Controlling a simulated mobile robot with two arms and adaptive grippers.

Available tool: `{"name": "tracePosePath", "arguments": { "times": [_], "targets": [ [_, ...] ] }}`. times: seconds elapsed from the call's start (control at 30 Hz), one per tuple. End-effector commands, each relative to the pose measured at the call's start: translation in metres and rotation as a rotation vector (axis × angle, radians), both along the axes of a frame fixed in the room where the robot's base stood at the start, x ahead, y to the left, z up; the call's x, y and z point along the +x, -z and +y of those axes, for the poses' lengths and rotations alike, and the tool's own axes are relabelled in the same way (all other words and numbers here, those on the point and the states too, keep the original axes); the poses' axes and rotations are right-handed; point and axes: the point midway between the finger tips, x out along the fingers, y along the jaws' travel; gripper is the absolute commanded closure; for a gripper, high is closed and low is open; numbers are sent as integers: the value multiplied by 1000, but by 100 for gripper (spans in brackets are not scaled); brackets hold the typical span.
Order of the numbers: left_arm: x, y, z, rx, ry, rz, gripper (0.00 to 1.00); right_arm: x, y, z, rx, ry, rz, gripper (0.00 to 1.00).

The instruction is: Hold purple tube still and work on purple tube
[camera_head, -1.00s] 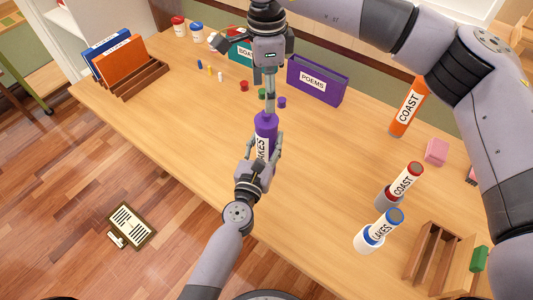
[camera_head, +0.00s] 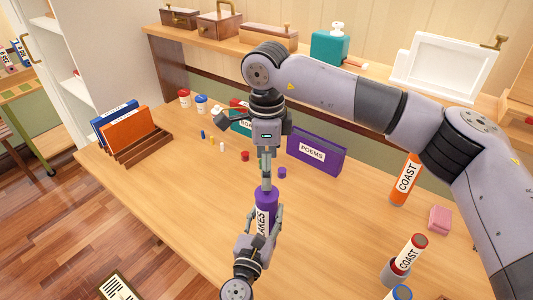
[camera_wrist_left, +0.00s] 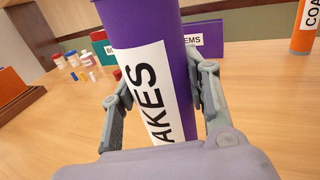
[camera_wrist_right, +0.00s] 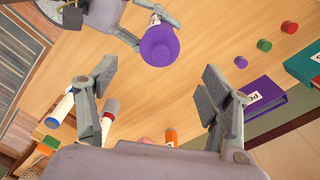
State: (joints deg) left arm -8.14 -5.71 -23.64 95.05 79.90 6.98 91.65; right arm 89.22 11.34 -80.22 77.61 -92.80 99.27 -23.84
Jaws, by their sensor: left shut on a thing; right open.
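The purple tube (camera_head: 265,199) stands upright at the table's front side, with a white label reading "LAKES". My left gripper (camera_head: 265,214) is shut around it. In the left wrist view the tube (camera_wrist_left: 176,40) sits between both fingers, its label towards the camera. My right gripper (camera_head: 266,181) hangs just above the tube's top, pointing down. In the right wrist view its fingers (camera_wrist_right: 157,80) are spread and empty, with the tube's round purple end (camera_wrist_right: 159,46) ahead, off towards the top. I cannot tell whether that end is capped.
Small purple (camera_wrist_right: 241,62), green (camera_wrist_right: 264,45) and red (camera_wrist_right: 289,27) caps lie behind the tube. A purple "POEMS" box (camera_head: 317,152) stands further back. An orange "COAST" tube (camera_head: 405,180) and a red-topped tube (camera_head: 409,253) stand right.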

Motion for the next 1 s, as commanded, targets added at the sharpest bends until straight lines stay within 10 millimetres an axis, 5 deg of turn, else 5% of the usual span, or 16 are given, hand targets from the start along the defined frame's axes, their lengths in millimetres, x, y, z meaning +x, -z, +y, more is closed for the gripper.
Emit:
{"name": "tracePosePath", "arguments": {
  "times": [0.4, 0.8, 1.0],
  "targets": [
    [0, 0, 0, 0, 0, 1, 100, 0, 63, 0, 0, -1, 0, 27],
    [0, 0, 0, 0, 0, 1, 100, 0, 70, 0, 1, -1, -1, 27],
    [0, 1, 0, -1, 0, 1, 100, 0, 70, 0, 0, -1, -1, 40]
  ]
}}
